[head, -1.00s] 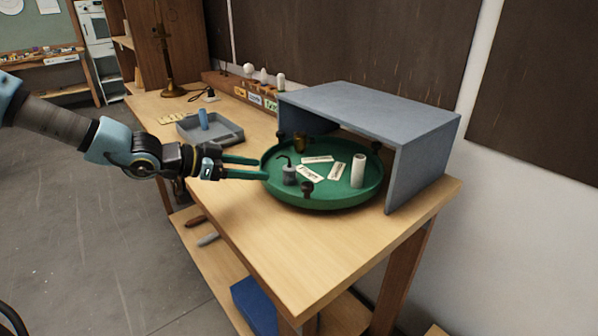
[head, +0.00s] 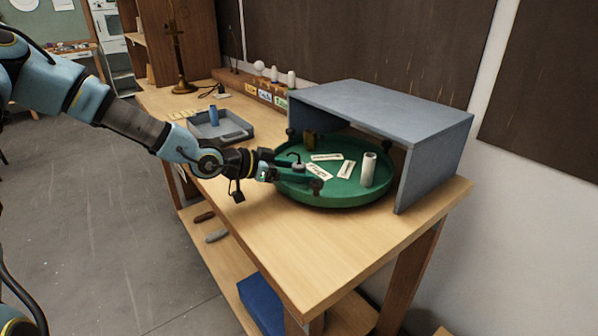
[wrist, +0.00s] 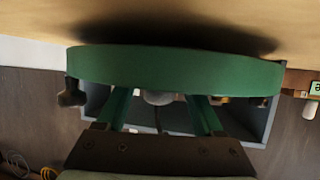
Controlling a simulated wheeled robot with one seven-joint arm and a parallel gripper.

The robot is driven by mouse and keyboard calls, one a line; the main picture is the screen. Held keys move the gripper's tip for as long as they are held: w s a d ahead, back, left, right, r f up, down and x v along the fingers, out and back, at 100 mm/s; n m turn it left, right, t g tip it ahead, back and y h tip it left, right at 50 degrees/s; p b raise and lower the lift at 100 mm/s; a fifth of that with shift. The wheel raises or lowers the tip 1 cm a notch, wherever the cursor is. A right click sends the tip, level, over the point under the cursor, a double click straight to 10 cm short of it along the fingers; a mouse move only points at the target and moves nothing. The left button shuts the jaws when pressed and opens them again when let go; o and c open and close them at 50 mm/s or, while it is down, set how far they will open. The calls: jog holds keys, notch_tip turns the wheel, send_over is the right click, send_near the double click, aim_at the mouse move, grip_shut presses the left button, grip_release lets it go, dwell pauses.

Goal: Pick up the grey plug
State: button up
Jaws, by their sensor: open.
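The grey plug (head: 298,165), a small grey cylinder with a dark bent cord on top, stands at the near left of the round green tray (head: 340,199). My gripper (head: 301,174) reaches over the tray's left rim with its green fingers open, close around the plug. In the head view the fingers partly hide the plug's lower part. In the wrist view a pale grey rounded thing, probably the plug (wrist: 158,98), shows between the two spread fingers (wrist: 160,112), partly behind the tray rim. Contact cannot be told.
A grey tray (head: 240,128) with a blue cylinder (head: 214,115) stands left. The table's front is clear.

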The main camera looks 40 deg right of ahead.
grip_shut()
dwell(0.4)
